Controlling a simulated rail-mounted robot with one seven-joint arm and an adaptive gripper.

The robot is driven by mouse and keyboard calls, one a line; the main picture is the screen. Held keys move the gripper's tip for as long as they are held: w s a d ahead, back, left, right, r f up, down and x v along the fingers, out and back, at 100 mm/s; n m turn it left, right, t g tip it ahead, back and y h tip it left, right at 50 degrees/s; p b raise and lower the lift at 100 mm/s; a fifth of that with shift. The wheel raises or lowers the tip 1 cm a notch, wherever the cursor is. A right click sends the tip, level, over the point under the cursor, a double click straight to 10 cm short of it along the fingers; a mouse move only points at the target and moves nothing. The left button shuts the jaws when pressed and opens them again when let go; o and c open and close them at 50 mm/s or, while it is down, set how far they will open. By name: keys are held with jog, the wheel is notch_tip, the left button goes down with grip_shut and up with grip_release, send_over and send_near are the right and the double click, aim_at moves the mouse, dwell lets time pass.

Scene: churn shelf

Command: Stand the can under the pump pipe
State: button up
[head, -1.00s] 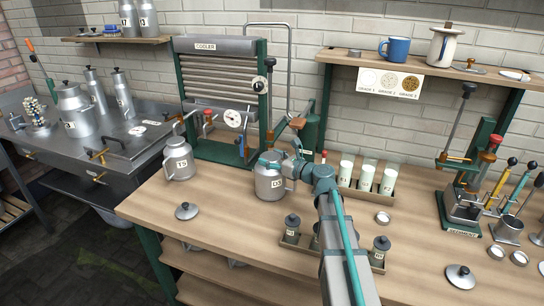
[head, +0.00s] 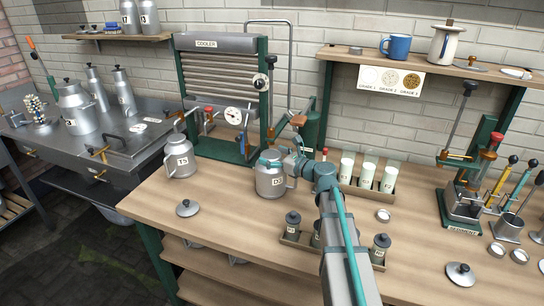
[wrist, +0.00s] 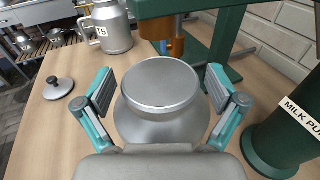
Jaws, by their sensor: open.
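A grey metal can labelled D3 (head: 270,183) stands upright on the wooden bench, in front of the green milk pump (head: 310,130). In the wrist view the can's round flat top (wrist: 160,83) lies between my fingers. My gripper (wrist: 160,100) is open, with one finger on each side of the can's neck and small gaps visible. The copper-coloured pump pipe end (wrist: 175,45) shows just beyond the can's top; I cannot tell whether it is over the can. My gripper and wrist partly hide the can's top in the head view.
A can labelled T5 (head: 180,160) stands to the left, with a loose lid (head: 187,208) in front of it. The cooler (head: 215,90) stands behind. A rack of white-filled tubes (head: 367,172) is to the right.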

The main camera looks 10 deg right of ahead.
jog(key=b+v, duration=0.1)
jog(key=v, duration=1.1)
